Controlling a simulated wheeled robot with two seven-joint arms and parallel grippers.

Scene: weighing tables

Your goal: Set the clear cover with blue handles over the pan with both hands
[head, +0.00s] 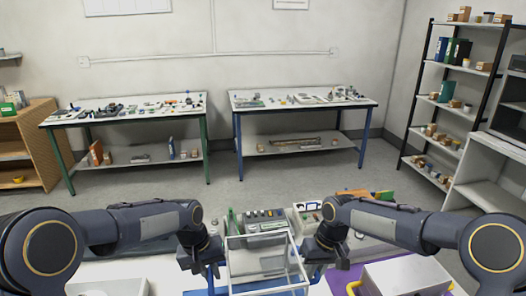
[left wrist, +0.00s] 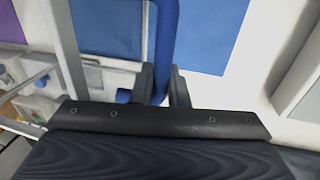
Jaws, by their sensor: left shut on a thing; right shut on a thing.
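The clear cover (head: 266,268), a see-through box with pale edges, is between my two grippers at the bottom middle of the head view. My left gripper (head: 209,266) is shut on its left blue handle (head: 211,281). In the left wrist view this blue handle (left wrist: 163,50) runs between the two dark fingers (left wrist: 164,88). My right gripper (head: 318,258) is at the cover's right side, shut on the right blue handle (head: 318,273). The cover looks roughly level. I cannot make out the pan, or tell whether the cover touches anything below.
A blue mat (left wrist: 215,35) lies below the left handle. A purple mat (head: 343,273) and a pale box with a yellow handle (head: 405,278) are to the right. Devices (head: 263,218) stand behind the cover. A white item (head: 108,287) lies at left.

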